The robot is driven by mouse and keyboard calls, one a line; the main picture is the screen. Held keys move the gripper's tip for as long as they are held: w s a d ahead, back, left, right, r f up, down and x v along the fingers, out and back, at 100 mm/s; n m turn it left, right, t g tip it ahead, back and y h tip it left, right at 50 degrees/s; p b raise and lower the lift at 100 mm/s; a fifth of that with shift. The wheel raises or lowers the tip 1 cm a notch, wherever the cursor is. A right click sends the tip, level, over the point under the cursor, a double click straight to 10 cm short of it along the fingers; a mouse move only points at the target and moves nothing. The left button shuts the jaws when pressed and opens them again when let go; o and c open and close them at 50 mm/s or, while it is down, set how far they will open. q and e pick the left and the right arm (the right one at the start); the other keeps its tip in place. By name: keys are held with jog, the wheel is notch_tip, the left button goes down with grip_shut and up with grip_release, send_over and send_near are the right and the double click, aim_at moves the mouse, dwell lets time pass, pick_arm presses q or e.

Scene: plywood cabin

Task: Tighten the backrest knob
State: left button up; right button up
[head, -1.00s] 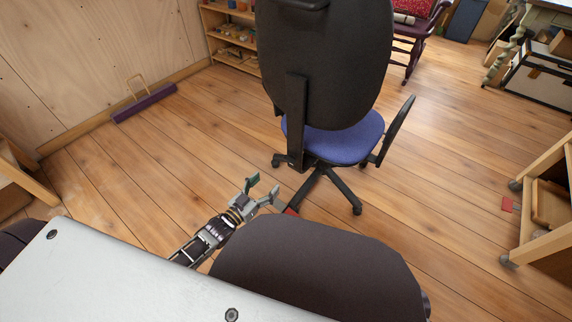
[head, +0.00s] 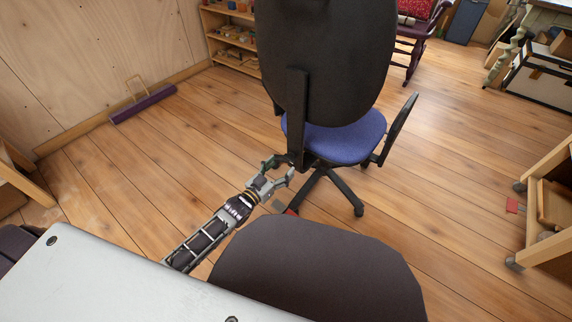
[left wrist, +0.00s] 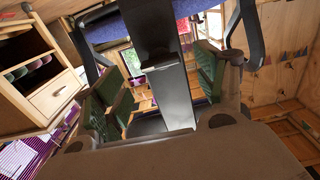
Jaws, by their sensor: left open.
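The office chair has a tall black backrest (head: 325,65) with its back towards me, a blue seat (head: 345,140) and a black upright bar (head: 298,115) under the backrest. My left gripper (head: 281,168) is open beside the foot of this bar, low behind the chair. In the left wrist view a dark upright bar (left wrist: 165,65) stands in the gap between the two green-padded fingers of the left gripper (left wrist: 158,88). I cannot make out the backrest knob in either view. I cannot tell whether a finger touches the bar. My right gripper is not in view.
The chair's black armrest (head: 400,130) and star base (head: 345,190) stick out to the right. A purple bar with a handle (head: 143,103) lies by the left wall. A wooden cart (head: 545,205) stands at the right. Open floor lies around the chair.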

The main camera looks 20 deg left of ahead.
aim_at(288, 160)
pick_arm(q)
jog(key=shift+b+x, duration=0.65)
jog(key=shift+x, duration=1.2)
jog(key=shift+c, duration=0.3)
jog(key=c, duration=1)
